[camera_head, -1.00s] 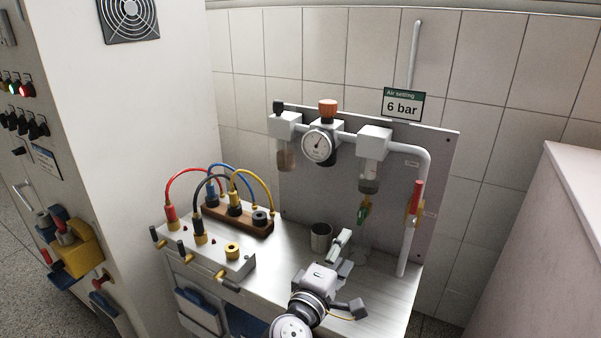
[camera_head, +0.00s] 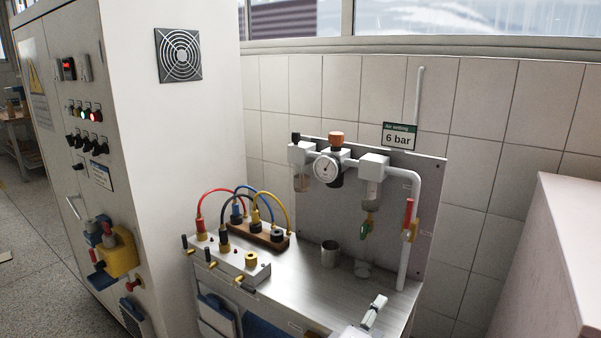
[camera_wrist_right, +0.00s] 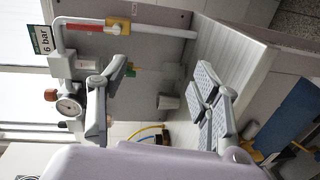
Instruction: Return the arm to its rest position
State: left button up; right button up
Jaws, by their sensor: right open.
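My right gripper (camera_head: 368,318) shows only in part at the bottom edge of the head view, over the front right of the steel bench (camera_head: 318,288). In the right wrist view my right gripper (camera_wrist_right: 162,85) has its two fingers spread wide apart with nothing between them. Beyond the fingers stand the metal cup (camera_wrist_right: 168,101) and the panel with the air pipe. My left gripper is not in view.
The air panel (camera_head: 424,215) with its gauge (camera_head: 326,169), red-handled valve (camera_head: 408,215) and pipe stands behind the bench. A terminal box (camera_head: 232,262) with cables is at the left. A metal cup (camera_head: 330,254) stands on the bench. A pale block (camera_head: 555,250) is at the right.

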jog(key=s+d+f+m+g+y, duration=0.2)
jog(key=s+d+f+g, duration=0.1)
jog(key=s+f, duration=0.45)
jog(key=s+d+f+m+g+y, duration=0.25)
jog(key=s+f, duration=0.35)
jog(key=f, duration=0.3)
jog(key=s+f+m+g+y, duration=0.3)
jog(key=s+m+g+y, duration=0.15)
jog(key=s, duration=1.25)
notch_tip(320, 180, down, 24)
jog(key=s+n+g+p, duration=0.1)
jog(key=p, duration=0.1)
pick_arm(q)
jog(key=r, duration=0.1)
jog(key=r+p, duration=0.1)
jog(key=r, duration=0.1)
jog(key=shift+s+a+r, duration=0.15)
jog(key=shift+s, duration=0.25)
pick_arm(e)
jog(key=s+d+f+g, duration=0.1)
jog(key=s+d+f, duration=0.2)
jog(key=s+f, duration=1.1)
jog(key=s, duration=0.3)
jog(key=shift+d+f+g, duration=0.2)
jog(key=shift+f+g, duration=0.1)
